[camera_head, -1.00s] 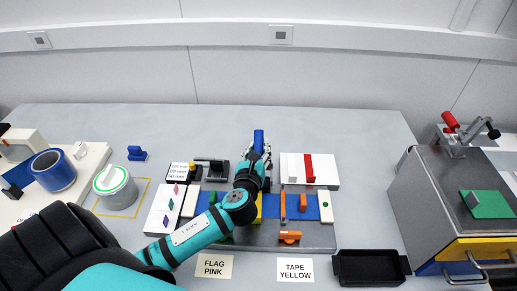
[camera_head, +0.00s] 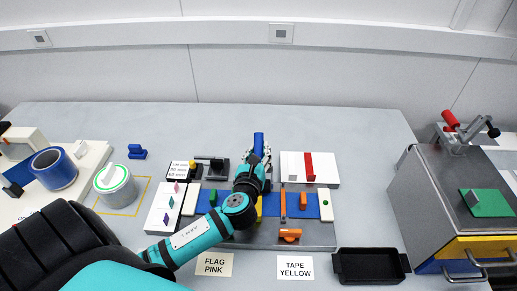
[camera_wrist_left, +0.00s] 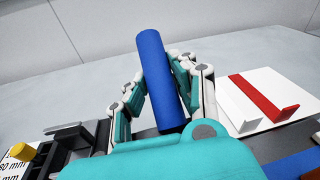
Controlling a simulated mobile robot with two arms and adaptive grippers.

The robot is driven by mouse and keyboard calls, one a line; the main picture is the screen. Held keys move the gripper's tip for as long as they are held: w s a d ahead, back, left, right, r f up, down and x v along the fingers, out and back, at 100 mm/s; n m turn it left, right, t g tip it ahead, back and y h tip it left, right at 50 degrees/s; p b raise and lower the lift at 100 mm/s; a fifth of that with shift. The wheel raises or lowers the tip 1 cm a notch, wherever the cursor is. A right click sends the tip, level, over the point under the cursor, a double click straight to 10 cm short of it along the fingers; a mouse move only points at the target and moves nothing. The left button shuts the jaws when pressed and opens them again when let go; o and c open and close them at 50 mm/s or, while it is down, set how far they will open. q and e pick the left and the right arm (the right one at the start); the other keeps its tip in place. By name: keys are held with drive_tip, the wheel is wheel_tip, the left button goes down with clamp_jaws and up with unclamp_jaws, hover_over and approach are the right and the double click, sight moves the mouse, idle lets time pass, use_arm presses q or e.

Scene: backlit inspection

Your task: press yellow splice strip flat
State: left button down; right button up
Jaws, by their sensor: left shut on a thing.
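My left gripper (camera_head: 257,155) is shut on a blue cylinder (camera_head: 259,141) that stands up between its fingers. A small piece of the yellow splice strip (camera_head: 259,208) shows on the blue web (camera_head: 272,205), just right of my forearm. My wrist and forearm hide the rest of that area. I cannot tell whether the strip lies flat. My right gripper is not in view.
A white block with a red strip (camera_head: 310,167) stands right of the gripper. Orange parts (camera_head: 289,235) sit on the grey fixture (camera_head: 325,236). A black tray (camera_head: 370,266) is at the front right. A white can (camera_head: 115,186) stands left. Bare table lies behind the gripper.

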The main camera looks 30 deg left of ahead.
use_arm(q)
drive_tip(key=shift+s+d, duration=0.25)
drive_tip(key=shift+s, duration=0.05)
idle(0.4)
drive_tip(key=shift+s, duration=0.15)
drive_tip(key=shift+s+d+p, duration=0.15)
drive_tip(key=shift+p, duration=0.15)
drive_tip(key=shift+s+d, duration=0.1)
drive_tip(key=shift+s+d, duration=0.2)
drive_tip(key=shift+s, duration=0.2)
drive_tip(key=shift+s+d+p, duration=0.15)
drive_tip(key=shift+p, duration=0.2)
drive_tip(key=shift+s, duration=0.1)
drive_tip(key=shift+s+d, duration=0.2)
drive_tip(key=shift+s, duration=0.05)
drive_tip(key=shift+s+d, duration=0.1)
drive_tip(key=shift+s, duration=0.05)
idle(0.6)
